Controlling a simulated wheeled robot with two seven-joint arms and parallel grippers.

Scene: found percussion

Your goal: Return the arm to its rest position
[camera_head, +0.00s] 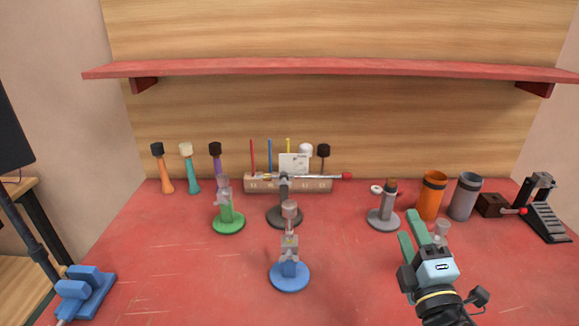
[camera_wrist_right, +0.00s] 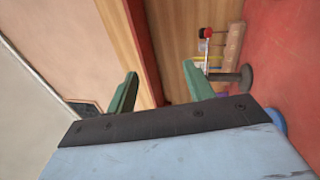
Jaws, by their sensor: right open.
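My right gripper (camera_head: 415,229) is over the right part of the red table, with its green fingers pointing up and to the left. It is open and nothing shows between its fingers. In the right wrist view the two green fingers (camera_wrist_right: 158,88) stand apart, with the wall and the red shelf behind them. A small clear piece (camera_head: 441,229) shows right beside the right gripper; whether they touch cannot be told.
Blue (camera_head: 290,278), green (camera_head: 229,222) and dark (camera_head: 284,217) stands are in the middle. A grey stand (camera_head: 383,219), orange cup (camera_head: 431,196), grey cup (camera_head: 465,198) and black pedal (camera_head: 543,210) are at right. A wooden rack (camera_head: 262,185) stands behind. A shelf (camera_head: 330,68) hangs above.

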